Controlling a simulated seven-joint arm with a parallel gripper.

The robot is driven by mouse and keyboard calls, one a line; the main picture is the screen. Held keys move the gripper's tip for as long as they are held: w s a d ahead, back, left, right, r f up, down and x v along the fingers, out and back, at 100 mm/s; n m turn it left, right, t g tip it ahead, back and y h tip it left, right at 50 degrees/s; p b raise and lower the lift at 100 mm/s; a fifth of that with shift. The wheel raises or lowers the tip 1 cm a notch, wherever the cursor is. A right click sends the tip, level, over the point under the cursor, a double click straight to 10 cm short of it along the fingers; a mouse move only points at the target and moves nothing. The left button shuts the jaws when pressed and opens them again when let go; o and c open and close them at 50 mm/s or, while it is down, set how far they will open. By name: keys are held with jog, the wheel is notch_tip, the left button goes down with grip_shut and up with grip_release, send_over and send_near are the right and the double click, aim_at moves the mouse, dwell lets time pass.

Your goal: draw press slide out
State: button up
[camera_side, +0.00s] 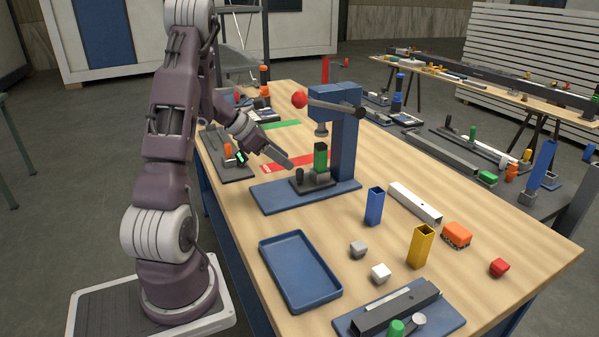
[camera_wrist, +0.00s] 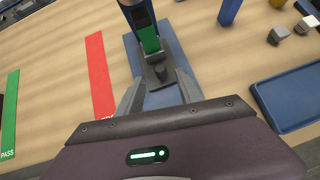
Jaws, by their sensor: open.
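The blue arbor press (camera_side: 345,135) stands on a blue base plate (camera_side: 262,197) and has a red ball (camera_side: 299,100) on its lever. A dark slide (camera_side: 305,187) lies on the base and carries a short black knob (camera_side: 299,175). A green and black upright block (camera_side: 320,157) stands on the slide under the ram, with a grey piece at its foot. My gripper (camera_side: 288,164) is just left of the knob and above it. In the wrist view my open gripper (camera_wrist: 160,88) points at the knob (camera_wrist: 160,72), which shows between the fingertips, with no clear contact.
A red strip (camera_side: 290,164) and a green strip (camera_side: 280,125) lie on the table behind. An empty blue tray (camera_side: 300,271) is in front. A blue tube (camera_side: 374,206), a yellow tube (camera_side: 420,246) and small blocks stand at right.

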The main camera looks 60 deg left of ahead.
aim_at(298, 169)
jog(key=x, duration=0.7)
jog(key=shift+f, duration=0.2)
jog(key=shift+w, duration=0.1)
grip_shut()
jog(key=shift+r, duration=0.1)
dwell(0.8)
